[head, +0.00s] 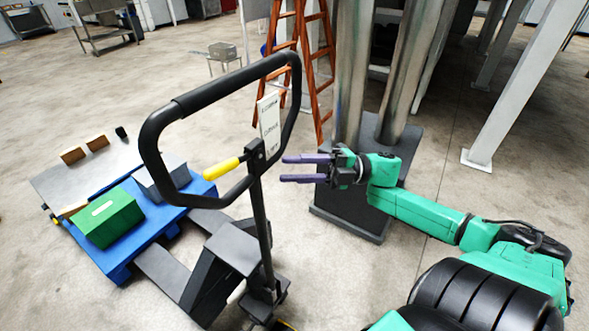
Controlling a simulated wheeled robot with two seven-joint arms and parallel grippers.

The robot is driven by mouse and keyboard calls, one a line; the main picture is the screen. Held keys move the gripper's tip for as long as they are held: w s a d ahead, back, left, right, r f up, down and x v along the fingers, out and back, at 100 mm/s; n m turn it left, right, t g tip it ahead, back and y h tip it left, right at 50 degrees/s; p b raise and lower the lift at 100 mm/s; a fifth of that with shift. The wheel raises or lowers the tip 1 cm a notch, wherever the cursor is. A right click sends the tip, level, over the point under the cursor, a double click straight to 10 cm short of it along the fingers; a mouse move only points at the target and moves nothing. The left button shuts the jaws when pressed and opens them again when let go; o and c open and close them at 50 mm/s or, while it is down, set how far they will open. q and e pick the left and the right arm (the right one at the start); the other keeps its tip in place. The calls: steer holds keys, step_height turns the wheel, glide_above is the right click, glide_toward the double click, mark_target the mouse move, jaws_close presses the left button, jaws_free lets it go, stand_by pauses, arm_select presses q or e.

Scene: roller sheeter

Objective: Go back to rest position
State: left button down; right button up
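My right gripper (306,168) is in the middle of the head view, at the end of my green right arm. Its two purple fingers point left and are spread apart, with nothing between them. The fingertips are just right of the upright shaft of a black pallet jack handle (181,106); I cannot tell whether they touch it. My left gripper is not in the view.
The pallet jack has a yellow lever (221,168) and stands by a blue pallet (150,240) with a green box (106,217). Metal columns (352,70) on a dark base and an orange ladder (301,50) stand behind. Concrete floor is open at left.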

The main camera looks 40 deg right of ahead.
stand_by(0.3)
steer(key=w+d+f+m+t+h, duration=0.5)
steer(key=d+f+m+t+h, duration=0.2)
steer(key=d+f+m, duration=0.3)
steer(key=s+d+f+m+h, duration=0.2)
steer(key=f+m+h, duration=0.1)
steer(key=f, duration=0.5)
steer(key=s+d+f+m+g+h, duration=0.1)
steer(key=d+f+m+h, duration=0.2)
steer(key=f, duration=0.4)
steer(key=s+d+f+m+h, duration=0.2)
steer(key=f+m+h, duration=0.1)
steer(key=f, duration=0.5)
steer(key=s+a+f+m+g+h, duration=0.25)
steer(key=s+f, duration=0.35)
steer(key=f, duration=0.3)
steer(key=s+a+f+m+g+h, duration=0.1)
steer(key=s+a+f+m+g, duration=0.2)
steer(key=s+f, duration=0.55)
steer(key=s+a+f+m+g+y, duration=0.1)
steer(key=s+a+f+m+g, duration=0.1)
steer(key=s+a+f+g, duration=0.5)
steer(key=s+a+f, duration=0.4)
steer(key=s, duration=0.4)
steer(key=shift+s+a+f+g, duration=0.3)
steer(key=shift+a+f+g, duration=0.05)
steer(key=shift+a, duration=0.05)
